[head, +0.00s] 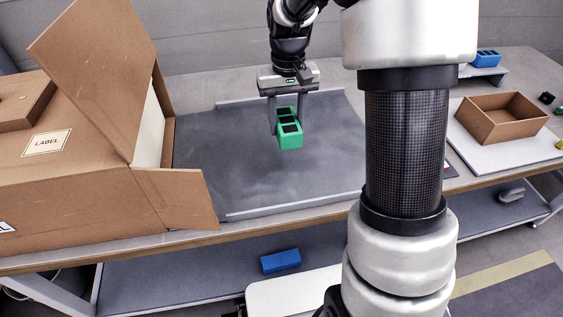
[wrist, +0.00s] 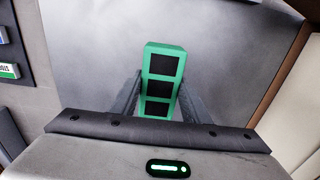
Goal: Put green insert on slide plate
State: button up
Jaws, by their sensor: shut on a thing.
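The green insert (head: 289,136) is a green block with several dark square openings in a row. My gripper (head: 289,118) is shut on it, one finger on each side. In the head view the insert appears over the grey slide plate (head: 210,165); I cannot tell whether it touches the plate or hangs just above it. In the wrist view the insert (wrist: 178,52) sits between the two fingers and sticks out beyond them, over the bare grey plate (wrist: 90,45).
A large open cardboard box (head: 75,190) stands left of the plate, one flap reaching its edge. Low rails (head: 290,207) border the plate. My arm column hides part of the right side. A small open carton (head: 487,122) stands at right. A blue block (head: 281,261) lies on the lower shelf.

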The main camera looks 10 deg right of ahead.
notch_tip(320, 180, down, 10)
jog(key=b, duration=0.3)
jog(key=shift+r, duration=0.25)
jog(key=shift+f, duration=0.15)
jog(key=o, duration=1)
